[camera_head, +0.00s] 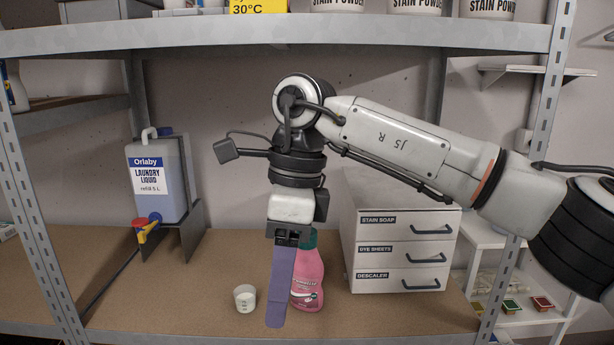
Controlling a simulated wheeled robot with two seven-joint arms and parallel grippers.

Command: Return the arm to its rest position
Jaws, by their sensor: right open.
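My right arm (400,145) reaches in from the right across the front of the shelf. Its right gripper (277,320) points down with its purple fingers seen edge-on, one covering the other. It is open, and nothing shows held in it. A pink bottle (309,280) stands on the shelf board just behind and right of the fingers, partly hidden by them. A small white measuring cup (245,298) sits on the board left of the fingers, apart from them. My left gripper is not in view.
An upper shelf edge (200,37) runs above the arm. A white drawer unit (400,245) stands under the forearm at right. A laundry liquid canister (160,185) with a red and yellow tap stands on a stand at left. Shelf posts (36,225) flank the bay.

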